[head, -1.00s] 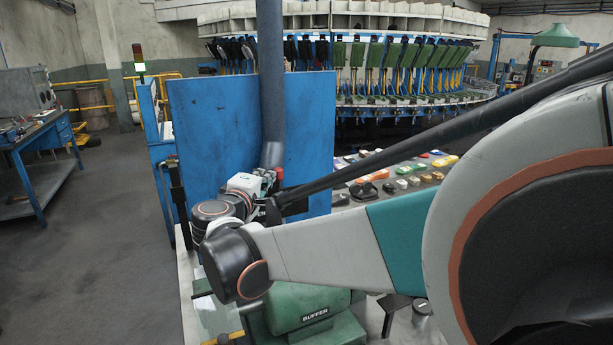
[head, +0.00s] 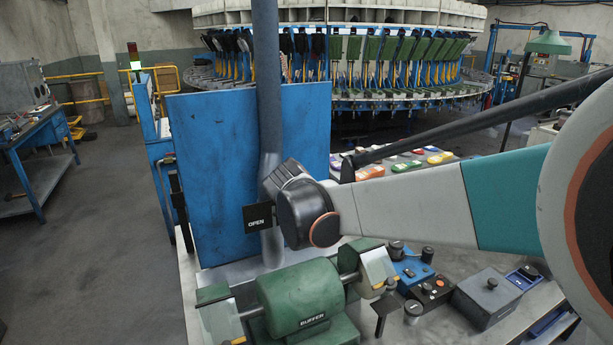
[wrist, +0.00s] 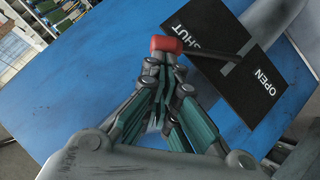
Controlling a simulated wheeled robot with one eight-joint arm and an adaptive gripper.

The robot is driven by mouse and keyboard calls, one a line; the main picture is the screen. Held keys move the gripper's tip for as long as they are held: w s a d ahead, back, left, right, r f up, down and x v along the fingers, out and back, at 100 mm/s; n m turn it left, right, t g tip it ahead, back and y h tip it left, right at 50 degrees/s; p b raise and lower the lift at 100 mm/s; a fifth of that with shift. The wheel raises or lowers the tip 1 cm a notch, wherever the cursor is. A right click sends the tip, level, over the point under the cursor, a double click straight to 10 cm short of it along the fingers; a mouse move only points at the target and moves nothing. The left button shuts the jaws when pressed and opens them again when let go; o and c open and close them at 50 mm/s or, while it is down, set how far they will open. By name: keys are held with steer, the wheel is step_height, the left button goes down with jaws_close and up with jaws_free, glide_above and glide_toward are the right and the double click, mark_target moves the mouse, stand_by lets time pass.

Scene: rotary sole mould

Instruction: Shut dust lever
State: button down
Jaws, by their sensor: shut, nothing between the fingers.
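The dust lever is a thin dark rod with a red knob (wrist: 166,44) in the wrist view. The rod runs right from the knob across a black label plate (wrist: 255,95) marked SHUT and OPEN. The knob lies near the SHUT word, off the plate's edge. My gripper (wrist: 160,68) is shut and empty, its fingertips right at the knob; I cannot tell whether they touch. In the head view the plate (head: 257,217) shows its OPEN side by the dust pipe (head: 268,110); my arm hides the lever and gripper.
A blue panel (head: 215,170) stands behind the lever and pipe. A green buffer machine (head: 300,298) sits on the bench below. Control boxes (head: 486,295) stand to its right. The floor at left is open.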

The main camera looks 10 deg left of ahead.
steer(key=shift+m+g+y, duration=0.5)
steer(key=shift+w+d+f, duration=0.45)
steer(key=shift+d+f, duration=0.25)
steer(key=shift+d, duration=0.05)
steer(key=shift+w+d+f, duration=0.45)
steer(key=shift+d+f, duration=0.2)
steer(key=shift+d, duration=0.05)
steer(key=shift+r, duration=0.1)
